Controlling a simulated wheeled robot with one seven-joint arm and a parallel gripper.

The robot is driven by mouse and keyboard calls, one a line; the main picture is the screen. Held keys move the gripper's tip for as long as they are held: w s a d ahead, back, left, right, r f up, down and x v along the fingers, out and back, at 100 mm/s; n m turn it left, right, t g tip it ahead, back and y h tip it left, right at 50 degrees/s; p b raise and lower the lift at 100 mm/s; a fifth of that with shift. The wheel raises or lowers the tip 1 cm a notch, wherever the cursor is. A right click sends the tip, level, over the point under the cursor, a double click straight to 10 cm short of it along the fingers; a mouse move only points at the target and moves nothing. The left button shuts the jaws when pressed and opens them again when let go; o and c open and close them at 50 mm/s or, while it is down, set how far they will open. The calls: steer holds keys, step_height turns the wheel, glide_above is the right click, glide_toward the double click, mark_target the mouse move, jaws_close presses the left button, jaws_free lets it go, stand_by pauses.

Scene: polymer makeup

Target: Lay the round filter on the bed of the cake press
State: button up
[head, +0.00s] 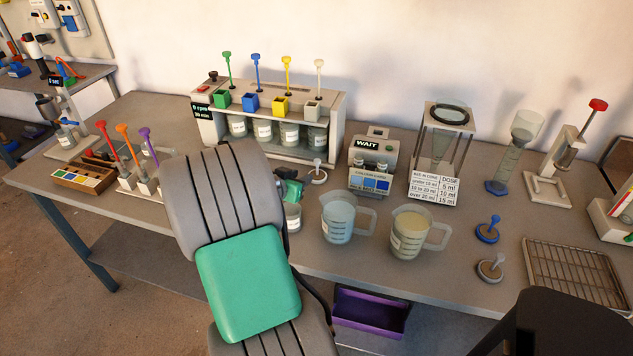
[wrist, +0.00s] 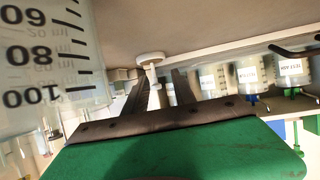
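A pale round disc with an upright knobbed stem (head: 317,176) stands on the bench just right of my gripper (head: 291,188); it looks like a round filter. It also shows in the wrist view (wrist: 150,57), which is upside down. There its stem lines up between the two dark fingers of my gripper (wrist: 165,82), which look apart; I see no contact. Similar knobbed discs, one blue (head: 487,234) and one grey (head: 491,270), stand at right. A red-knobbed lever stand (head: 567,152) at the back right may be the cake press; its bed is not clear.
Two measuring jugs, blue-tinted (head: 338,220) and yellowish (head: 408,235), stand right of my arm. Behind are the WAIT unit (head: 372,155), a cone stand (head: 440,150) and a jar rack (head: 270,120). A wire rack (head: 575,275) lies at right.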

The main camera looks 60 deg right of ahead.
mark_target(317, 166)
steer(key=d, duration=0.1)
steer(key=s+d, duration=0.1)
steer(key=d, duration=0.1)
steer(key=shift+s+f+h, duration=0.2)
steer(key=shift+s+h, duration=0.1)
steer(key=shift+s, duration=0.05)
steer(key=x, duration=0.6)
steer(key=shift+p, duration=0.3)
steer(key=shift+c, duration=0.5)
jaws_close()
